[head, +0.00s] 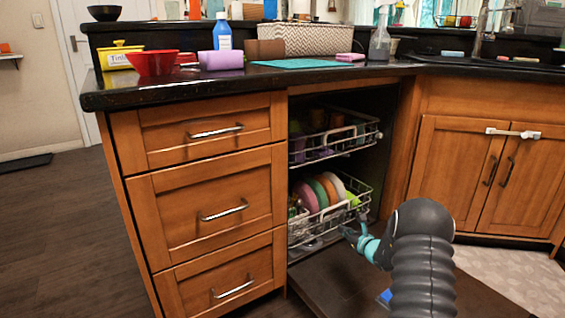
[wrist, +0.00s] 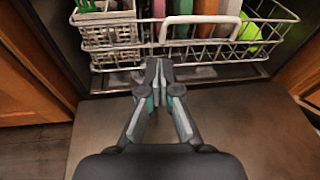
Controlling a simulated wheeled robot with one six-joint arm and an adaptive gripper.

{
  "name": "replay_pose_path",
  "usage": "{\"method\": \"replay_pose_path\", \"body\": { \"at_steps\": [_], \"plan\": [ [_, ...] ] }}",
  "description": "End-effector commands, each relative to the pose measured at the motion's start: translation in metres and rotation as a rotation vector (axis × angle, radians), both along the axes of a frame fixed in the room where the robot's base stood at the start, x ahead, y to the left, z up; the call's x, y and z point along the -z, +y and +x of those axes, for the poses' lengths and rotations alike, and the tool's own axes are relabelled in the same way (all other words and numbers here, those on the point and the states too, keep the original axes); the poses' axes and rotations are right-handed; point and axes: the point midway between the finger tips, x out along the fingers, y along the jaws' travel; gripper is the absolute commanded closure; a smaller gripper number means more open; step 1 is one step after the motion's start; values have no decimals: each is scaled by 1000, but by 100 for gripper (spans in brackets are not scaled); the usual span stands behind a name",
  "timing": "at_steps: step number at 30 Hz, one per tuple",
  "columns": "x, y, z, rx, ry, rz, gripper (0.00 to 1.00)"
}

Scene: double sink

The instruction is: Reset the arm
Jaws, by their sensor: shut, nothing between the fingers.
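My gripper (head: 357,232) is low in front of the open dishwasher, at the end of my dark ribbed arm. In the wrist view my gripper (wrist: 159,72) has its fingertips together with nothing between them. The tips point at the front of the lower dish rack (wrist: 214,43); I cannot tell whether they touch it. In the head view the lower rack (head: 318,228) holds several coloured plates (head: 318,193) standing on edge. My arm hides part of the open door.
The dishwasher door (head: 340,280) lies folded down below my gripper. The upper rack (head: 335,143) is above. Wooden drawers (head: 205,200) stand at left and a sink cabinet (head: 480,175) at right. The dark counter (head: 140,95) holds a red bowl (head: 153,64) and other items.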

Motion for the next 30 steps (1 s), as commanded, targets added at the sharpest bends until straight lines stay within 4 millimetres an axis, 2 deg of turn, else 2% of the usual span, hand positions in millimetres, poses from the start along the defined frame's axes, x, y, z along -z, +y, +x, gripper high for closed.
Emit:
{"method": "replay_pose_path", "body": {
  "at_steps": [5, 7, 10, 15, 18, 24, 30],
  "plan": [
    [43, 42, -44, -234, 81, -167, 100],
    [47, 59, -67, -349, 98, -247, 100],
    [37, 83, -103, -523, 102, -368, 100],
    [-1, 119, -168, -829, 74, -593, 100],
    [-26, 134, -207, -995, 47, -723, 100],
    [-74, 148, -278, -1277, -12, -969, 100],
    [-120, 149, -341, -1508, -69, -1207, 100]
  ]
}}
